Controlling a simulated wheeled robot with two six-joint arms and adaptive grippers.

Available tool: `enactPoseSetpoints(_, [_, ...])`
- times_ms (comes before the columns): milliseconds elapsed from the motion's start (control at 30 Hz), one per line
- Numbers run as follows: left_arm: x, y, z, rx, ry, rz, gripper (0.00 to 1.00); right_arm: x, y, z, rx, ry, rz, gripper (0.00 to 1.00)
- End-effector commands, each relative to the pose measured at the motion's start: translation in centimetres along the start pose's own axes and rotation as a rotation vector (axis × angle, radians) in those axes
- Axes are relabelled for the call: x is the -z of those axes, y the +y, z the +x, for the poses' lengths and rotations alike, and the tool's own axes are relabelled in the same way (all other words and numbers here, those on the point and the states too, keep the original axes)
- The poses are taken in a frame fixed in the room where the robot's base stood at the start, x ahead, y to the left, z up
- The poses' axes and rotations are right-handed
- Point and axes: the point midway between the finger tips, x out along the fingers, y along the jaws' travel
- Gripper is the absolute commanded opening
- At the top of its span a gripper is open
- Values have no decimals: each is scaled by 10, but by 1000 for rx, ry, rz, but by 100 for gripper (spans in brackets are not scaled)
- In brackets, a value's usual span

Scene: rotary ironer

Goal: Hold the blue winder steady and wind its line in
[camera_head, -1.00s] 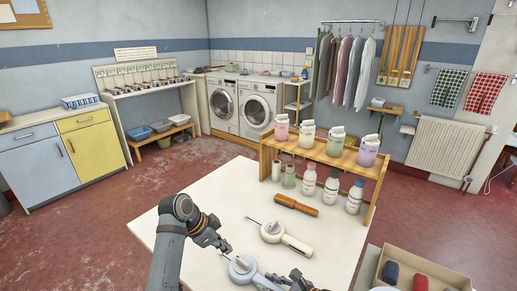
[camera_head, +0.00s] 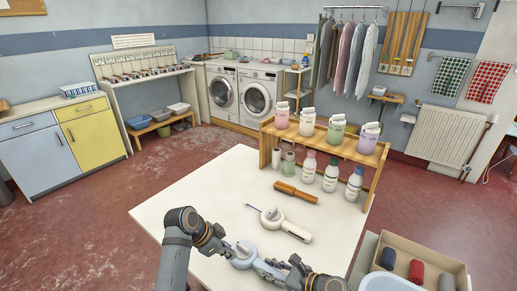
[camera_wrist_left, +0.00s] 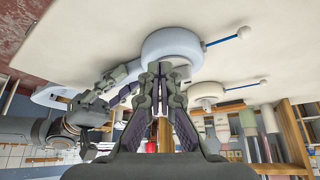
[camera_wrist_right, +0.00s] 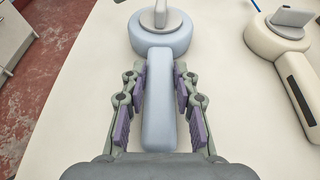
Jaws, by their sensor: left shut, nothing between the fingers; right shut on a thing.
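The blue winder (camera_head: 243,256) lies flat on the white table near its front edge; its round drum (camera_wrist_right: 160,42) and handle (camera_wrist_right: 159,115) show in the right wrist view. My right gripper (camera_wrist_right: 160,85) is shut on the handle, with a finger on each side. My left gripper (camera_wrist_left: 160,70) is shut and empty, its tips close beside the drum; I cannot tell whether they touch it. A short blue line (camera_wrist_left: 222,41) leaves the drum and ends in a white ball (camera_wrist_left: 243,32). A grey crank piece (camera_wrist_right: 160,14) stands on the drum, partly cut off.
Bottles (camera_head: 331,175) stand by a wooden shelf (camera_head: 325,145) at the back. A box of rolls (camera_head: 427,250) sits at right. The table's left side (camera_head: 185,200) is clear.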

Motion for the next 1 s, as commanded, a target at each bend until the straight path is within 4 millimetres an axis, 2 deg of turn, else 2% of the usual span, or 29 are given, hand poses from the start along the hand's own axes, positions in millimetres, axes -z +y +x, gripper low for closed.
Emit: enactPoseSetpoints(1000, [2,-3,7,0,0,1,0,0,0,0,0,0,0,0])
